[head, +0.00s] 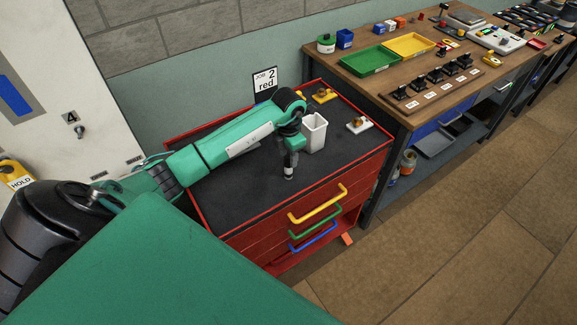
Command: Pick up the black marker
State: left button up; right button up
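My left arm reaches in from the left over the dark top of the red tool cart (222,178). My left gripper (289,173) points down, low over the middle of the cart top. It is small and dark, so I cannot tell whether its fingers are open or shut, or whether they hold anything. I cannot make out a black marker for certain; one at the gripper would be hard to tell from the dark fingers. A white cup (314,133) stands upright on the cart, just right of and behind the gripper. My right gripper is not in view.
A sign reading "JOB 2 red" (265,81) stands at the cart's back. Yellow (324,95) and white (360,125) pieces with knobs lie near the cart's right side. A wooden workbench (380,92) with green (371,60) and yellow (408,46) trays stands beyond. The cart's front top is clear.

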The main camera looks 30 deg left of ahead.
pick_arm(q)
grip_shut()
notch_tip(320, 180, up, 20)
jog(key=b, duration=0.4)
